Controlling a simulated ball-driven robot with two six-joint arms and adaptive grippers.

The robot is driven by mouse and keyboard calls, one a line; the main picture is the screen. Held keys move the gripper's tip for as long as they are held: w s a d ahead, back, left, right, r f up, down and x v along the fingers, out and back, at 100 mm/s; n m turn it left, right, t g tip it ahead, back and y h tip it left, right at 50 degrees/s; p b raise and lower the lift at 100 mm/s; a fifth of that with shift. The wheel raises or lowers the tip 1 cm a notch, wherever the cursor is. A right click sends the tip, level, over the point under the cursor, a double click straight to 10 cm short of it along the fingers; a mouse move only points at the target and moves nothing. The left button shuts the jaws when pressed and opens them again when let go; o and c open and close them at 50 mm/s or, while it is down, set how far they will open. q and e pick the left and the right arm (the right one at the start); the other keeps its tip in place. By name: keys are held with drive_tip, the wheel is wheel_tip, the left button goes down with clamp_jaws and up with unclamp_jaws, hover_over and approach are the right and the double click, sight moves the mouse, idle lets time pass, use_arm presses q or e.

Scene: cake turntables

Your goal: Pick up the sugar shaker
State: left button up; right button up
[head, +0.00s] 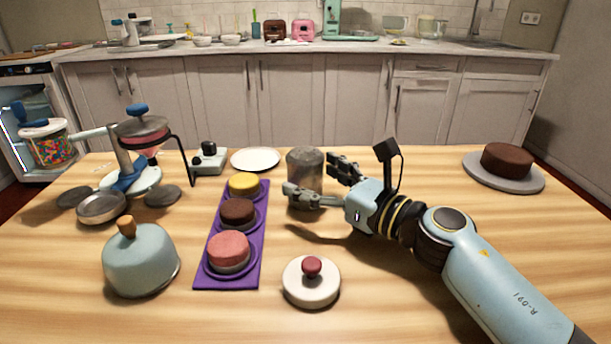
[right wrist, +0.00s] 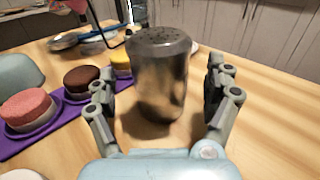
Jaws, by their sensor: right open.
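The sugar shaker (head: 304,168) is a grey metal cylinder standing upright on the wooden table, behind my right gripper in the head view. Its perforated top shows in the right wrist view, where the shaker (right wrist: 160,80) stands between and just beyond the two fingers. My right gripper (head: 314,183) is open, with one finger on each side of the shaker. In the right wrist view the right gripper (right wrist: 160,100) shows a gap between each finger and the shaker. My left gripper cannot be made out in the head view.
A purple mat (head: 215,272) with three small cakes lies left of the shaker. A white plate (head: 256,158) lies behind. A white lid with red knob (head: 311,284) is in front. A chocolate cake (head: 507,160) on a turntable (head: 475,170) stands far right. A blue-grey dome (head: 140,265) is front left.

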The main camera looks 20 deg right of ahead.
drive_tip(key=x, duration=0.2)
drive_tip(key=shift+w+a, duration=0.1)
drive_tip(key=shift+w, duration=0.15)
drive_tip(key=c, duration=1.3)
drive_tip(key=shift+c, duration=0.8)
drive_tip(key=shift+r, duration=0.1)
